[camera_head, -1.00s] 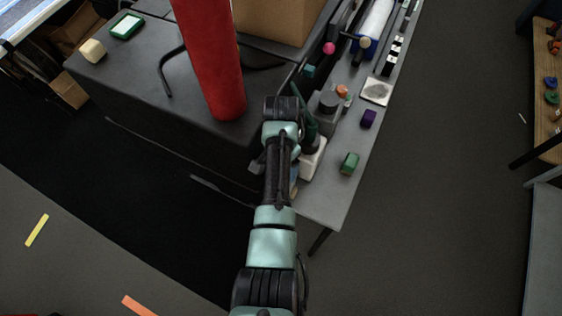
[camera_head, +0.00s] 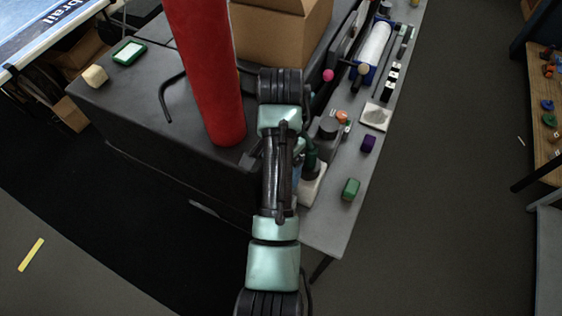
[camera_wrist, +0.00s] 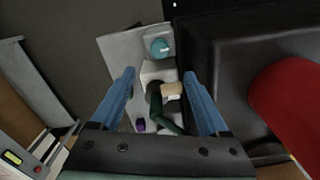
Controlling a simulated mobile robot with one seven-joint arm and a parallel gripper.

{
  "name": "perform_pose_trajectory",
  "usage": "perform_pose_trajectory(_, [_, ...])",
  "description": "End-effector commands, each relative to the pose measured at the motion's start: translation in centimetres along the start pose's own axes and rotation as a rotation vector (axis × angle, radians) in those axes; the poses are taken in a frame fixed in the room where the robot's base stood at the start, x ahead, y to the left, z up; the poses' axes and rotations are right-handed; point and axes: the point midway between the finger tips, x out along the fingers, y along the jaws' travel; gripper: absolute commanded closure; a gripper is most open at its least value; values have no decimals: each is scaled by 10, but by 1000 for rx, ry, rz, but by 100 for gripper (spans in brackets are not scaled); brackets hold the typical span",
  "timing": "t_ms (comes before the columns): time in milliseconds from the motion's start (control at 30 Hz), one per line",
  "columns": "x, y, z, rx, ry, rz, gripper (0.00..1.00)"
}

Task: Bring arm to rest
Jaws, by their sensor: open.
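My gripper (camera_wrist: 160,76) shows in the wrist view with two blue fingers spread apart and nothing between their tips. It points down above the narrow grey table (camera_wrist: 120,45), with a white block (camera_wrist: 158,70) and a dark green curved object (camera_wrist: 168,122) below and beyond the fingers. The distance between fingers and objects is hard to judge. In the head view my arm rises through the middle of the picture, over the gap between the black cabinet and the grey table (camera_head: 330,228). My gripper is mostly hidden behind the arm there.
A tall red cylinder (camera_head: 205,75) stands on the black cabinet (camera_head: 130,110), close left of my arm. A cardboard box (camera_head: 285,35) is behind it. A green block (camera_head: 350,188) and purple block (camera_head: 368,143) lie on the grey table. The floor at right (camera_head: 450,200) is clear.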

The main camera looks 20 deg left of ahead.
Motion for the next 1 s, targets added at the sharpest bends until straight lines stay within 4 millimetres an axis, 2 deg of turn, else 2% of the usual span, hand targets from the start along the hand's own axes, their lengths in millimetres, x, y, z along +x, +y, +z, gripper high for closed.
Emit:
perform_pose_trajectory(33, [-8, 0, 0, 0, 0, 0, 22])
perform_pose_trajectory(133, [-10, 0, 0, 0, 0, 0, 22])
perform_pose_trajectory(800, [-9, -1, -2, -1, 7, -5, 22])
perform_pose_trajectory(867, [-15, -6, -17, -13, 77, -59, 22])
perform_pose_trajectory(933, [-30, -14, -43, -35, 208, -148, 22])
perform_pose_trajectory(1000, [-60, -22, -76, -65, 391, -254, 22])
